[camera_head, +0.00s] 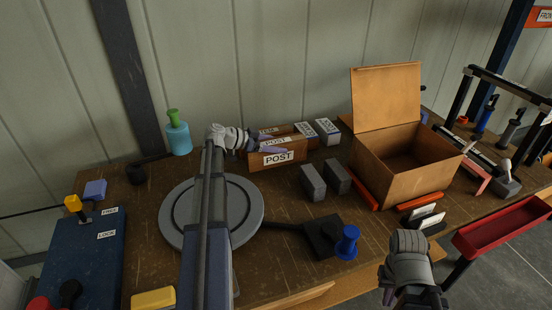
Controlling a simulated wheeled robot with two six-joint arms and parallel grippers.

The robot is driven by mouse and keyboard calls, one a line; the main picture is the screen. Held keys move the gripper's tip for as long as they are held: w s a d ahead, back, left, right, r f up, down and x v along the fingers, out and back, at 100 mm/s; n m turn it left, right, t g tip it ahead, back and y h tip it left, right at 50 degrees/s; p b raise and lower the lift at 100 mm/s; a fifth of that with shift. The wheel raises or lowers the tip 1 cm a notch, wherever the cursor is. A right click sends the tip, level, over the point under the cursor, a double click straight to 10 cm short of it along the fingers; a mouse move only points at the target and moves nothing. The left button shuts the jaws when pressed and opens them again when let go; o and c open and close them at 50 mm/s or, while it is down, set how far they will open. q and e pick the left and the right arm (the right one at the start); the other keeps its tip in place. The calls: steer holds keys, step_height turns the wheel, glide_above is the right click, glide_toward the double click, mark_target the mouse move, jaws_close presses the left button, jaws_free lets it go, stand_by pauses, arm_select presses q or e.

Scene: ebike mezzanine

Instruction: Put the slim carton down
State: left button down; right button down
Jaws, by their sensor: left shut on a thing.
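The slim carton (287,162) is brown with white POST labels on its top and front. It is at the back of the workbench, left of the open box. My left gripper (272,147) reaches it from the left, with its purple fingers at the carton's top, and is shut on it. The carton looks level and low, near the bench top; whether its underside touches cannot be told. My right gripper (408,283) is at the lower right, in front of the bench edge, apart from the carton. Its fingers are mostly hidden, so its opening cannot be told.
Other cartons (327,131) stand close behind and right of the carton. Two grey blocks (313,182) stand in front. An open cardboard box (414,186) is to the right. A grey turntable (249,222) lies under my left arm. A teal bottle (178,138) stands at left.

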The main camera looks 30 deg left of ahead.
arm_select(q)
steer(key=shift+f+b, duration=1.8)
steer(key=shift+b, duration=0.05)
steer(key=shift+f, duration=0.1)
jaws_free()
steer(key=shift+r, duration=0.25)
steer(key=p+v, duration=0.4)
steer(key=v, duration=0.6)
steer(key=shift+s+a+r, duration=0.1)
steer(key=shift+r, duration=0.05)
steer(key=shift+p+v, duration=0.3)
steer(key=shift+v, duration=0.45)
steer(key=shift+s, duration=0.1)
